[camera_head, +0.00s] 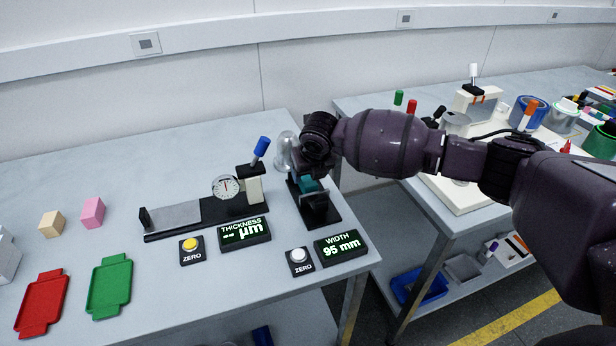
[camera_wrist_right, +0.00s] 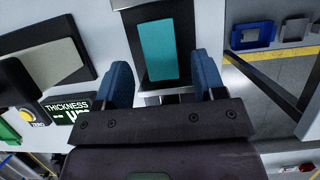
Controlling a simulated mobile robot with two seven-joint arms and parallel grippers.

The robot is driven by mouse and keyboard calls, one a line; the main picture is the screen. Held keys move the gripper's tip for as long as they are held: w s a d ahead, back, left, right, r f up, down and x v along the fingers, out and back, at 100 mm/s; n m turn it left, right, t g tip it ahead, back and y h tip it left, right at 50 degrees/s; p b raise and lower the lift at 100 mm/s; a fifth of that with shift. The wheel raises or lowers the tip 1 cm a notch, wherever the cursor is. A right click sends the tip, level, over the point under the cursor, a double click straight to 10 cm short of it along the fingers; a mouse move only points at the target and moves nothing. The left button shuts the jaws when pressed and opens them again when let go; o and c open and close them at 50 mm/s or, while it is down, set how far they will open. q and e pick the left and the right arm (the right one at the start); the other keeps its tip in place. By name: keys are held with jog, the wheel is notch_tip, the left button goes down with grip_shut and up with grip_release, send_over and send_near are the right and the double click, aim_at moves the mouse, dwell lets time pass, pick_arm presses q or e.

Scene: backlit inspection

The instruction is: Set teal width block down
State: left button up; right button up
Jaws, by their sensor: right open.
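The teal width block (camera_wrist_right: 166,52) lies on the black bed of the width gauge (camera_head: 322,212). In the head view the teal block (camera_head: 308,184) shows only partly under my right gripper. My right gripper (camera_wrist_right: 163,68) is open, with one blue finger on each side of the block's near end and a visible gap between each finger and the block. The width display (camera_head: 340,245) reads 95 mm. My left gripper is in neither view.
A pink block (camera_head: 92,212), a beige block (camera_head: 52,224), a red tray (camera_head: 42,303) and a green tray (camera_head: 110,287) lie further left. A glass dome (camera_head: 285,150) stands close behind my gripper.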

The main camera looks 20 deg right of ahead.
jog(key=p+v, duration=0.1)
jog(key=v, duration=0.7)
